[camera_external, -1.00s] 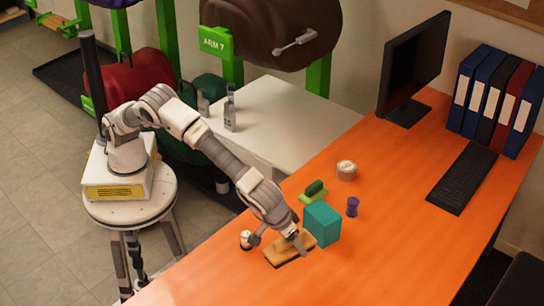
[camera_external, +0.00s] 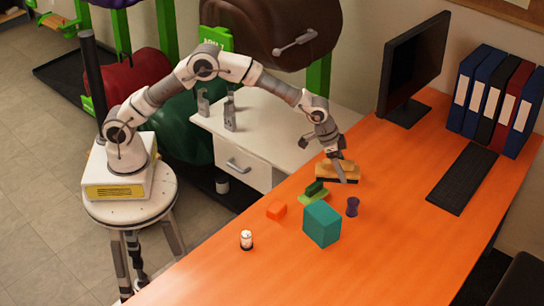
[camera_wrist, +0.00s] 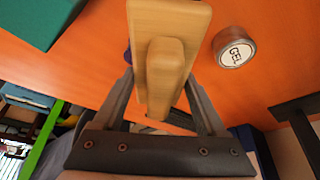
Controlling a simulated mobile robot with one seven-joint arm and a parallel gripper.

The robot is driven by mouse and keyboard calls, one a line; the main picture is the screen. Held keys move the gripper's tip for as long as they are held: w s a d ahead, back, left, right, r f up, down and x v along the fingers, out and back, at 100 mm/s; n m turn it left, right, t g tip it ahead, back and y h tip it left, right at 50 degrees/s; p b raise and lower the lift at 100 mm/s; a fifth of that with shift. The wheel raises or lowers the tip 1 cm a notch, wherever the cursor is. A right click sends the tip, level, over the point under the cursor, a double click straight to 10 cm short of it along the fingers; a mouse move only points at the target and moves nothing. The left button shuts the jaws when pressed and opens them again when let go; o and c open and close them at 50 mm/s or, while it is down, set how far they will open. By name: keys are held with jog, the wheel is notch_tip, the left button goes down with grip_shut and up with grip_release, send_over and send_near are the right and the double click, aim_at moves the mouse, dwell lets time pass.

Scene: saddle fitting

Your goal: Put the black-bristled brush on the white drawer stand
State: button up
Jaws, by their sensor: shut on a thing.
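The brush (camera_external: 348,167) has a wooden back with a raised wooden grip and dark bristles below. My gripper (camera_external: 334,163) is shut on it and appears to hold it above the orange desk. In the wrist view, the brush's wooden top (camera_wrist: 170,18) lies between the fingers of my gripper (camera_wrist: 160,85); its bristles are hidden there. The white drawer stand (camera_external: 275,115) is behind the desk, left of the brush. Its top is clear near the desk, with two grey upright fittings at its left end.
A GEL tin (camera_wrist: 234,47) shows beside the brush. The monitor (camera_external: 412,65) stands to the right.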

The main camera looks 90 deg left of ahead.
jog(key=s+a+f+n+b, duration=0.1)
jog(key=a+f, duration=0.1)
jog(key=a, duration=0.5)
jog(key=a+f+n+y+b, duration=0.1)
jog(key=a+f, duration=0.1)
jog(key=a, duration=0.5)
jog(key=s+a+f+n+b, duration=0.1)
jog(key=a+f+n, duration=0.1)
jog(key=a, duration=0.5)
jog(key=shift+s+f+y+b, duration=0.3)
jog(key=shift+b, duration=0.1)
jog(key=s+a+f+n+y+b, duration=0.1)
jog(key=s+a+f+n+b, duration=0.3)
jog(key=a, duration=0.6)
jog(key=n+g+y+b, duration=0.1)
jog(key=n+b, duration=0.2)
jog(key=b, duration=0.2)
send_near(280, 139)
jog(key=d, duration=0.1)
jog(key=d+f, duration=0.1)
jog(key=shift+d+f, duration=0.1)
jog(key=shift+d, duration=0.2)
jog(key=shift+a+f, duration=0.1)
jog(key=shift+f+b, duration=0.45)
jog(key=shift+f, duration=1.45)
